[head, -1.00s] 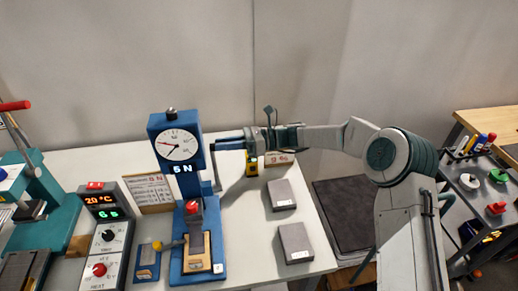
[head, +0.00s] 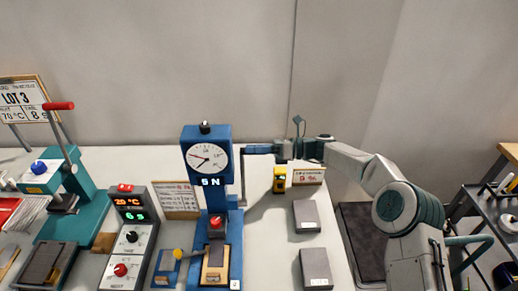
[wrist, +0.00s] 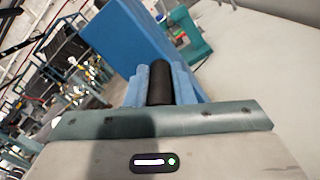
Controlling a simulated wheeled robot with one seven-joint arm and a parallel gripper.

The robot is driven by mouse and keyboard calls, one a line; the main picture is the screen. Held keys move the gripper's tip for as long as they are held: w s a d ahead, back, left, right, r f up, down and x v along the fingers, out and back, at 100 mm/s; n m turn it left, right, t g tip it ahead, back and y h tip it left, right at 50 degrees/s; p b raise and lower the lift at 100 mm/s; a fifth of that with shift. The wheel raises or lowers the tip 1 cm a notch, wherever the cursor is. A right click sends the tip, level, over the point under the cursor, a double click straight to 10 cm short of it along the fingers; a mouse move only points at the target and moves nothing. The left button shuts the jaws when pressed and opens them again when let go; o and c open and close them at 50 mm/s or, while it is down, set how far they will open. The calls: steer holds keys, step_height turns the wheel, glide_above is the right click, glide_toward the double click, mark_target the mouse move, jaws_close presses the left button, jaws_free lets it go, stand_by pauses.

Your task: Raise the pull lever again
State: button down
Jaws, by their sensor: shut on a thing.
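The blue pull tester (head: 212,165) stands on the white bench with a round dial (head: 208,158) and a "5 N" readout. Its pull lever (head: 257,149) shows as a dark bar at the tester's upper right, level with the dial. My gripper (head: 278,150) is at the lever's right end and is shut on it. In the wrist view, the black grip of the lever (wrist: 160,84) sits between blue finger-like parts in front of my gripper's palm. The exact finger contact is small in the head view.
A yellow device (head: 279,180) and a "9 %" sign (head: 308,177) stand below my arm. Two grey blocks (head: 306,216) lie to the right of the tester. A control box (head: 130,240) and a teal press (head: 85,200) with a red-tipped handle stand left.

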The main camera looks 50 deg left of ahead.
steer(key=shift+d+f, duration=0.15)
steer(key=shift+f, duration=0.5)
steer(key=c, duration=1.5)
jaws_free()
steer(key=shift+o, duration=1.2)
steer(key=shift+w, duration=0.1)
steer(key=shift+a, duration=0.2)
steer(key=shift+d+r, duration=0.1)
steer(key=shift+r, duration=0.15)
steer(key=b+v, duration=0.4)
steer(key=v, duration=0.9)
steer(key=shift+w+d, duration=0.2)
steer(key=shift+w, duration=0.1)
